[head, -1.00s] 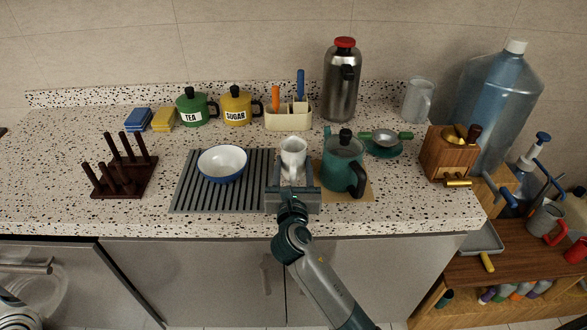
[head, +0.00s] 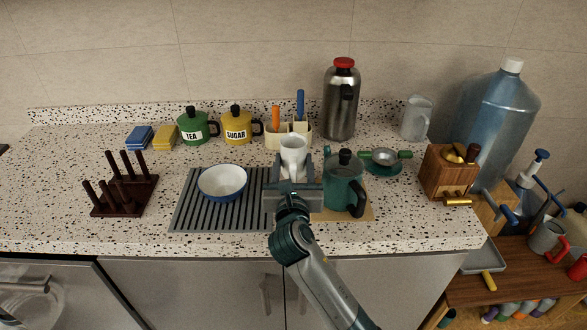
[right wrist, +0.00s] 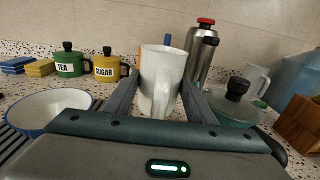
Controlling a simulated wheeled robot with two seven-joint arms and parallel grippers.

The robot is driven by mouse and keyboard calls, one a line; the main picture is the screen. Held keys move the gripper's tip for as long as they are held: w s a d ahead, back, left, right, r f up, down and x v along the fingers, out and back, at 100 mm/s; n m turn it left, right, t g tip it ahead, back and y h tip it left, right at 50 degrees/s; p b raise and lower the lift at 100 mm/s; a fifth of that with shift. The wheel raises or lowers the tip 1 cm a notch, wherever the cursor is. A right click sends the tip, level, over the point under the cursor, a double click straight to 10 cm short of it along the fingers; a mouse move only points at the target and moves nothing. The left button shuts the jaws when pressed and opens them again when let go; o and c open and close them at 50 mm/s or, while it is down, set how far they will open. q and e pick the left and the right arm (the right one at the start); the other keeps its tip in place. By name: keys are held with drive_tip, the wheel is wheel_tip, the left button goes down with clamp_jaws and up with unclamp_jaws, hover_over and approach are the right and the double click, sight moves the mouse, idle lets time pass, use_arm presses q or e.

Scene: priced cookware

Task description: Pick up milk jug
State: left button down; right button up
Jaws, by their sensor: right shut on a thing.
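A white jug (head: 293,152) is upright between the fingers of my right gripper (head: 293,168), over the right end of the grey ribbed drying mat (head: 195,209). In the right wrist view the white jug (right wrist: 161,78) stands between the two fingers (right wrist: 160,92), its handle towards the camera. The gripper is shut on it. Its base is hidden by the gripper, so contact with the mat cannot be seen. My left gripper does not show.
A green teapot (head: 343,184) stands close to the right of the gripper. A white-and-blue bowl (head: 222,182) sits on the mat at left. Behind are a utensil holder (head: 300,134) and a steel flask (head: 341,105). The front counter strip is clear.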

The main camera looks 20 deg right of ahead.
drive_tip(key=shift+r, duration=0.5)
idle(0.5)
drive_tip(key=shift+s+d+f, duration=0.15)
drive_tip(key=shift+s+d, duration=0.05)
drive_tip(key=shift+s, duration=0.25)
drive_tip(key=s+f+n+y, duration=0.1)
drive_tip(key=s+n+y, duration=0.2)
drive_tip(key=s, duration=0.9)
drive_tip(key=y, duration=0.2)
drive_tip(key=shift+d+n+t+y, duration=0.15)
drive_tip(key=shift+n+t+y, duration=0.15)
drive_tip(key=shift+t, duration=0.1)
drive_tip(key=shift+f, duration=0.1)
